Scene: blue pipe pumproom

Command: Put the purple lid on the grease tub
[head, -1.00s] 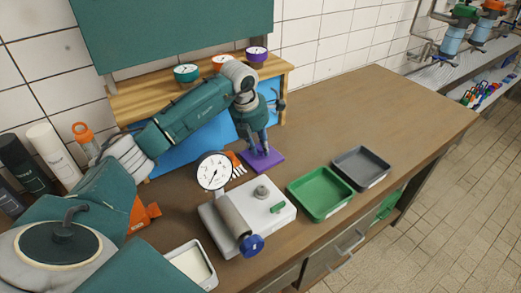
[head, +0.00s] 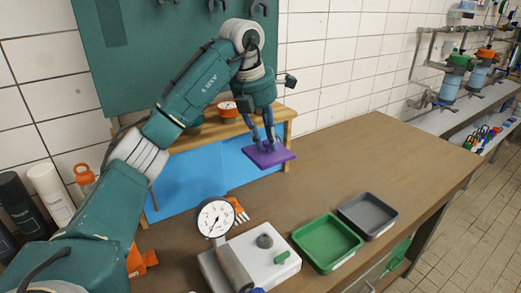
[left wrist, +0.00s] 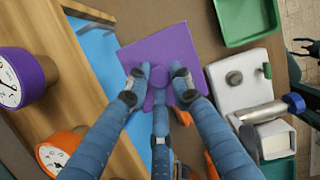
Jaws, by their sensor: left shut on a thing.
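My left gripper (head: 268,142) is shut on the purple lid (head: 280,157) and holds it in the air above the worktop, in front of the wooden shelf. In the left wrist view the lid (left wrist: 180,45) is a flat square plate with a small knob, and the fingertips (left wrist: 159,78) close around that knob. A pale rectangular tub, likely the grease tub (left wrist: 272,138), shows at the lower right of the left wrist view, apart from the lid. I cannot make it out in the head view now.
A white block with a gauge (head: 216,218) and roller stands in front. A green tray (head: 326,243) and grey tray (head: 367,215) lie to its right. The wooden shelf (head: 190,137) carries an orange gauge (head: 228,109). The worktop (head: 380,150) at back right is clear.

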